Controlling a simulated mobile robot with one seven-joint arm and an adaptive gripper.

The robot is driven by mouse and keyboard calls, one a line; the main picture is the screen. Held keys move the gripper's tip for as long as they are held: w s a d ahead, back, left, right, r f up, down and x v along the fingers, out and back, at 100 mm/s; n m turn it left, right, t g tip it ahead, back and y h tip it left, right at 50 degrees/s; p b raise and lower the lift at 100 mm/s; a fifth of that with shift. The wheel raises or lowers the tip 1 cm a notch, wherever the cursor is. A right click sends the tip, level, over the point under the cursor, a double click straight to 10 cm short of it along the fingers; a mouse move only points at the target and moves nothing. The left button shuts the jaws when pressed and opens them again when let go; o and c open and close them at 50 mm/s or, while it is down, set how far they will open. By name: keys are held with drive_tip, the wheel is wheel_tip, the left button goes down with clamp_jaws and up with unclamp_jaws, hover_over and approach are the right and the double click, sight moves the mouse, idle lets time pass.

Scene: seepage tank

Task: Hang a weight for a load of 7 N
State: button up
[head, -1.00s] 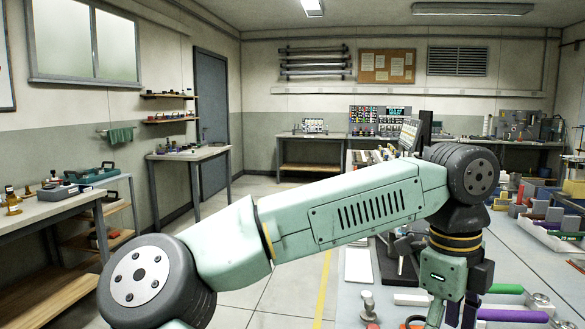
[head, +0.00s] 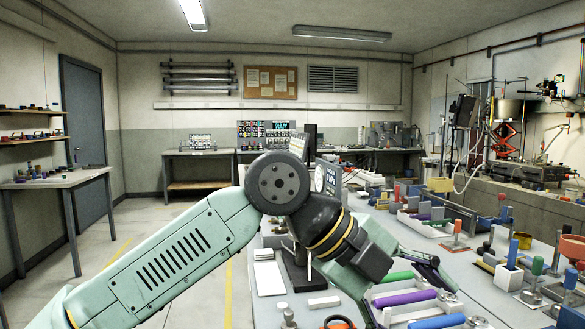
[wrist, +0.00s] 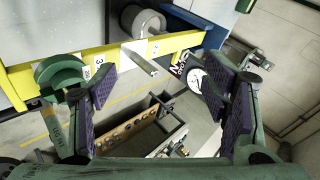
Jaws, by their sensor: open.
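My gripper (wrist: 150,82) is open in the wrist view, with its purple pads wide apart and nothing held between them. Beyond the pads runs a yellow rail (wrist: 190,42) with white number labels; one reads 3. A green round weight-like piece (wrist: 58,72) is at the rail's left, and a grey cylinder (wrist: 148,22) is near its middle. A metal rod (wrist: 139,60) points toward the gap between the pads. Which piece is for 7 N cannot be read. In the head view my gripper (head: 425,272) is over the bench, its fingertips partly hidden.
A round white dial (wrist: 199,88) is close to the right pad. A wooden rack with holes (wrist: 130,130) is below. The grey bench (head: 470,262) bears several coloured-handled tools and trays. Open floor (head: 165,225) lies at the left.

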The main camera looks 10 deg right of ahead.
drive_tip(key=s+a+r+m+g+h, duration=0.2)
drive_tip(key=s+r+m+h, duration=0.2)
drive_tip(key=r, duration=0.3)
drive_tip(key=s+a+r+m+g+h, duration=0.1)
drive_tip(key=s+a+r+m+h, duration=0.2)
drive_tip(key=r, duration=0.4)
drive_tip(key=s+a+r+m+g+h, duration=0.2)
drive_tip(key=s+a+r+m+h, duration=0.1)
drive_tip(key=a, duration=0.3)
drive_tip(key=s+a+r+m+g+h, duration=0.2)
drive_tip(key=a+r+m+g+h, duration=0.1)
drive_tip(key=a+r, duration=0.3)
drive_tip(key=shift+s+m, duration=0.4)
